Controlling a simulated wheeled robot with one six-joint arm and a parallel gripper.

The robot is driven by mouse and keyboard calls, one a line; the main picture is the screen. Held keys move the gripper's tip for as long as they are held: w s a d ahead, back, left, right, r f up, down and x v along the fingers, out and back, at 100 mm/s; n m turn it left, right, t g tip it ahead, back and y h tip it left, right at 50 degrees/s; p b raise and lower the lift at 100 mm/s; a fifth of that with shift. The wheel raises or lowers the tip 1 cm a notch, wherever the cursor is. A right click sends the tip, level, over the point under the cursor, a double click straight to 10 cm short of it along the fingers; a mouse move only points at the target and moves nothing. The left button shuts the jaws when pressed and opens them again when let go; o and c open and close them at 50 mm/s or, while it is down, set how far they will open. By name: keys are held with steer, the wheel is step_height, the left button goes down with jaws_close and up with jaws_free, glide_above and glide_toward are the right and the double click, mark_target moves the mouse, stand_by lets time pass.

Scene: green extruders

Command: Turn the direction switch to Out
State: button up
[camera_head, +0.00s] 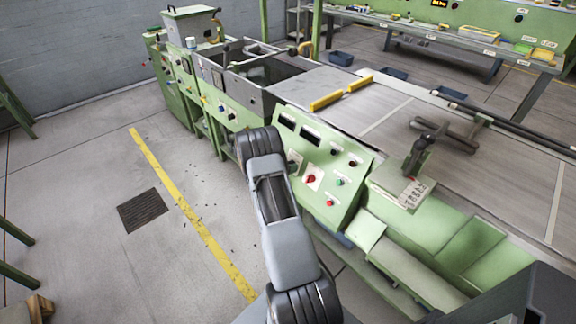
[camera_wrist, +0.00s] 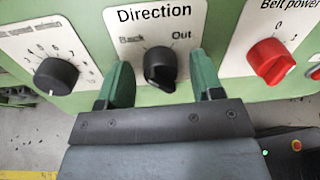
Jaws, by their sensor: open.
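The direction switch (camera_wrist: 160,66) is a black knob on a white plate labelled "Direction", with "Back" at its upper left and "Out" at its upper right. I cannot tell clearly which label its pointer faces. My gripper (camera_wrist: 160,76) is open, with one green finger on the left of the knob and the other on the right. Gaps show between the fingers and the knob. In the head view, my arm reaches to the green control panel (camera_head: 312,150) and hides the gripper and the switch.
A black numbered dial (camera_wrist: 56,76) sits left of the switch, and a red belt power knob (camera_wrist: 270,60) sits close to its right. In the head view, a green machine with a conveyor (camera_head: 400,118) extends right. Open floor (camera_head: 90,230) lies left.

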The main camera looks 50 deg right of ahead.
steer(key=shift+c, duration=0.3)
steer(key=c, duration=0.9)
steer(key=shift+o, duration=0.2)
